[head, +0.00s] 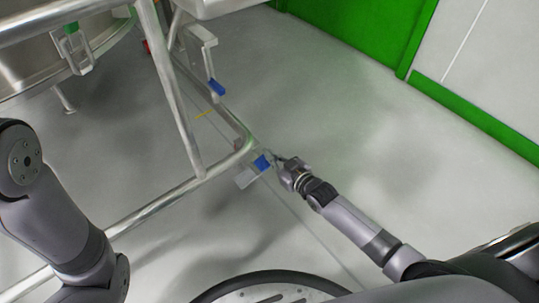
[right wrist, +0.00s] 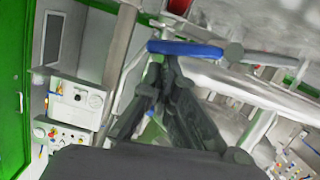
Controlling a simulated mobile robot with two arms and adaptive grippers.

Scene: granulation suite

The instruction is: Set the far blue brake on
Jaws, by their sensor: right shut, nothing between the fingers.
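Two blue parts show on the steel frame in the head view. One blue pedal (head: 263,162) sits low at the frame's near corner, beside a pale plate. A second blue tip (head: 217,88) is farther off, at the end of a grey bracket. I cannot tell from the picture which is named the far brake, or how either is set. My right gripper (head: 278,160) is shut and empty, just right of the corner pedal. In the right wrist view a flat blue part (right wrist: 185,48) lies across just beyond the fingertips (right wrist: 166,72); contact is unclear. My left gripper is out of view.
The tubular steel frame (head: 170,95) carries a steel vessel (head: 45,65) at the upper left. Grey floor (head: 400,150) is clear to the right, up to a green door (head: 350,25).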

